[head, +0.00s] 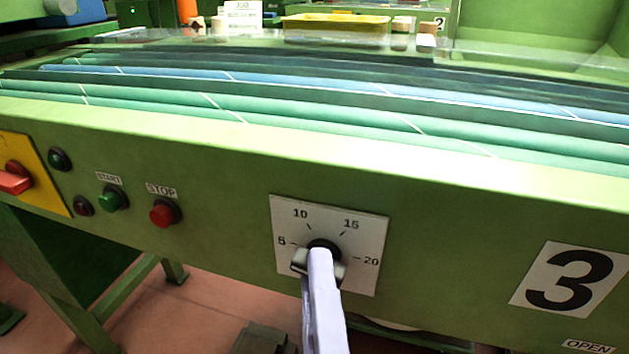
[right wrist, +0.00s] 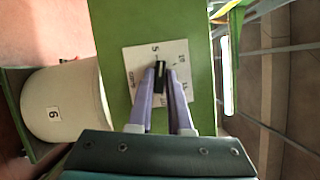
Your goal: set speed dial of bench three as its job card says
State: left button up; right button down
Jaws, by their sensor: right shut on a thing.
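The speed dial's white plate (head: 285,220) is on the green front panel of bench three, with marks 5, 10, 15 and 20. It also shows in the right wrist view (right wrist: 136,62). My right gripper (head: 323,262) is shut on the black dial knob (right wrist: 160,74), one finger on each side. In the right wrist view the knob's length runs roughly toward the 5. The gripper hides much of the knob in the head view, so its exact setting is unclear. A white job card (head: 243,8) stands at the back; its small text is unreadable. My left gripper is not in view.
Left of the dial are the red STOP button (head: 163,213), the green START button (head: 114,198) and a red switch on a yellow plate (head: 50,190). A large number 3 sign (head: 568,282) is to the right. A pale bin marked 6 (right wrist: 62,95) stands nearby.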

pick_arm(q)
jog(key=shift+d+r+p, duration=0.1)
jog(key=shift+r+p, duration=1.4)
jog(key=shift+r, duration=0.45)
pick_arm(e)
jog(key=shift+r+n+g, duration=0.2)
jog(key=shift+n+g, duration=0.3)
jog(key=shift+n, duration=0.8)
jog(key=c, duration=0.8)
grip_release()
jog(key=shift+f, duration=0.1)
jog(key=shift+c, duration=0.2)
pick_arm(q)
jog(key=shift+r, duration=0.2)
pick_arm(e)
jog(key=s, duration=1)
jog(key=shift+d, duration=0.35)
